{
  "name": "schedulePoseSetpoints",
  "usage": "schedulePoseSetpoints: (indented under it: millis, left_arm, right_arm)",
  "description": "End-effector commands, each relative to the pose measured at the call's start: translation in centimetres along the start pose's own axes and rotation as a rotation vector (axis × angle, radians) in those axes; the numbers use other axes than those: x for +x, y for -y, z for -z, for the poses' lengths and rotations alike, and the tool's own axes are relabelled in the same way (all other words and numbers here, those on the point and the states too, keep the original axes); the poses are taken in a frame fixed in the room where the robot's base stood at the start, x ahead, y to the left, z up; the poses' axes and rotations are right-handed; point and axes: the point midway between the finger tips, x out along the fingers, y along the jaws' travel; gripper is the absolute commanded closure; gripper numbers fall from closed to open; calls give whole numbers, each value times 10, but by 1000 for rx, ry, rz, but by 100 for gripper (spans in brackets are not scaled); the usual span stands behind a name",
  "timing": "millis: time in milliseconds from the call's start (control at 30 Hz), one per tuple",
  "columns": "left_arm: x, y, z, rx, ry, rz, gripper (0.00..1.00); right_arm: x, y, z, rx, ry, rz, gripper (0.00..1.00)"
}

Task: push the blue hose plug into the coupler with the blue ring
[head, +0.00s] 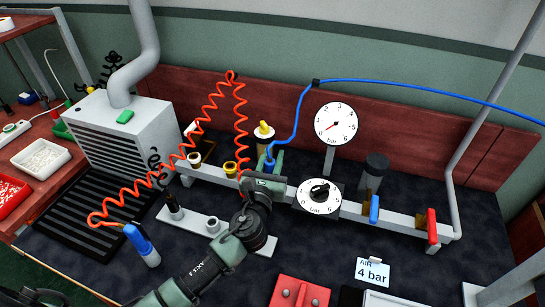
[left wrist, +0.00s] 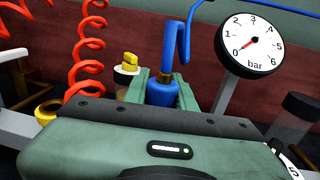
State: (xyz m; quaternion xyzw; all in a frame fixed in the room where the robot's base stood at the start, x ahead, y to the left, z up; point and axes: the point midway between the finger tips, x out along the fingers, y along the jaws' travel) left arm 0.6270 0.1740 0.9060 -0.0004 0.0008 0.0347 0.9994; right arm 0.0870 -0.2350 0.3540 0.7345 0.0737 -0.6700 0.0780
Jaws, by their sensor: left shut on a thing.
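The blue hose plug (head: 268,164) sits at the end of a blue hose (head: 300,105). My left gripper (head: 272,160) is shut on it at the metal rail (head: 345,205). In the left wrist view, the plug (left wrist: 163,92) stands roughly upright between the green fingers, with the hose rising from its top. The coupler with the blue ring is not visible; my gripper covers the rail below the plug. I cannot tell whether the plug touches a coupler. Couplers with a white ring (head: 195,158) and a yellow ring (head: 230,168) show to the left.
A red coiled hose (head: 205,110) hangs close left of my gripper. A round gauge (head: 335,123), a regulator knob (head: 319,191), a blue lever (head: 374,208) and a red lever (head: 432,226) stand to the right. A grey holder plate (head: 245,240) lies in front.

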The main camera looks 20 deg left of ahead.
Motion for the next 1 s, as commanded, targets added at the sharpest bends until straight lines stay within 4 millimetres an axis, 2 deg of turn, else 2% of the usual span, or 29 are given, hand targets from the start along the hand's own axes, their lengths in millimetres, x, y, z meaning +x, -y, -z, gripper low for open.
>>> schedulePoseSetpoints:
  millis: [133, 167, 200, 233, 533, 633, 1000]
  left_arm:
    - [0, 0, 4, 1, 0, 0, 100]
    - [0, 0, 3, 1, 1, 0, 66]
    - [0, 0, 3, 1, 1, 0, 55]
    - [0, 0, 3, 1, 1, 0, 49]
    - [0, 0, 4, 1, -1, 0, 49]
    - [-6, 0, 4, 1, -1, 1, 49]
    - [-65, 0, 5, 1, -1, 2, 49]
  right_arm:
    - [4, 0, 0, 0, 0, 0, 62]
    - [3, 0, 0, 0, 0, 0, 62]
    - [2, 0, 0, 0, 0, 0, 62]
    - [2, 0, 0, 0, 0, 0, 62]
    - [2, 0, 0, 0, 0, 0, 62]
    - [3, 0, 0, 0, 0, 0, 62]
    - [7, 0, -1, 0, 0, 0, 62]
